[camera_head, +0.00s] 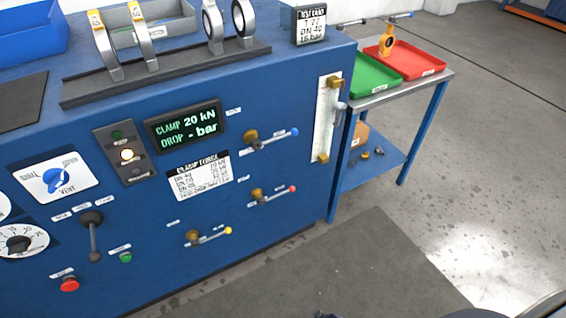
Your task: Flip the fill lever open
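The blue test bench front carries three small brass valves with lever handles. Neither of my grippers shows in the head view.
A display (186,126) reads clamp 20 kN, drop - bar. A black-knobbed lever (94,235), red button (69,285) and green button (125,257) sit left. A sight gauge (326,118) is at the right edge. A side table holds green (373,77) and red (408,62) trays.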

